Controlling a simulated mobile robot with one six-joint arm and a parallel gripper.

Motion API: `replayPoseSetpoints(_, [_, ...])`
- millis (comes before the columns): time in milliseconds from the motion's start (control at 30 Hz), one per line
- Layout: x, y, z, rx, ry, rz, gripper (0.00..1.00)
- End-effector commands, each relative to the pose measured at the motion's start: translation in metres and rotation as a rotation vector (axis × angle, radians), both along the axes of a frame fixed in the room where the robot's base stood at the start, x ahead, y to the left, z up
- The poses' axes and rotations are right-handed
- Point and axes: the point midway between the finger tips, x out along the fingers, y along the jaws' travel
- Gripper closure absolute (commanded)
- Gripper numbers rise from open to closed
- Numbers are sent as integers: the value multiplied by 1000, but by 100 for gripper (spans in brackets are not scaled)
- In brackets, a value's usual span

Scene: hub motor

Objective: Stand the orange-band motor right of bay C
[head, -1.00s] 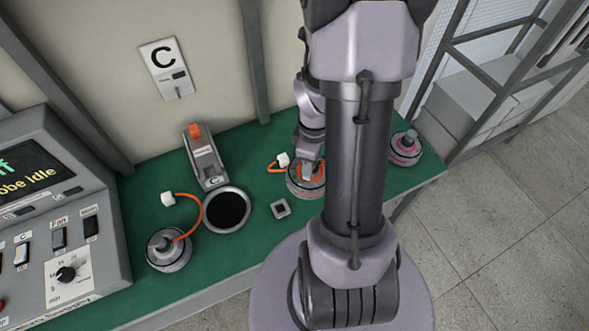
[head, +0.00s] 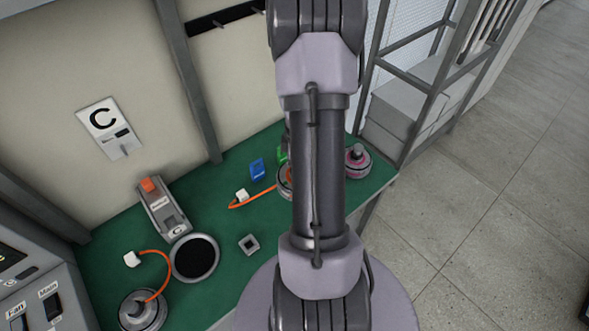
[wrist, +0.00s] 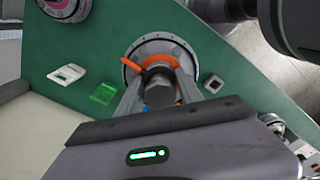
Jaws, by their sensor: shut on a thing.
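The orange-band motor (wrist: 158,47) shows in the wrist view as a round grey flange with an orange ring, between my fingers. My gripper (wrist: 160,82) is shut on its middle part. In the head view only the motor's left edge (head: 284,182) shows; my arm hides the rest and my gripper. Its orange cable runs left to a white connector (head: 242,195) on the bench. I cannot tell whether the motor touches the bench. The bay C sign (head: 108,127) is on the wall at left, above a grey clamp with an orange tip (head: 165,210) and a black round pad (head: 194,258).
A pink-band motor (head: 357,161) stands at the bench's right end. Another motor with an orange cable (head: 141,311) stands front left. A small square socket (head: 249,244), a blue block (head: 257,169) and a green block (wrist: 104,93) are on the green bench (head: 215,210).

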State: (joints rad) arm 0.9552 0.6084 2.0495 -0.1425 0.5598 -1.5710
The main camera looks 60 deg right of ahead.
Motion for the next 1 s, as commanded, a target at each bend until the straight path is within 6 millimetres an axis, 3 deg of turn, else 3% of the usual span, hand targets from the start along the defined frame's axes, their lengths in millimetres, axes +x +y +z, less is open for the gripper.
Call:
replayPoseSetpoints(267, [0, 0, 0, -2, -1, 0, 100])
replayPoseSetpoints(467, [0, 0, -14, -1, 0, 0, 100])
replayPoseSetpoints(1000, [0, 0, -100, 0, 0, 0, 100])
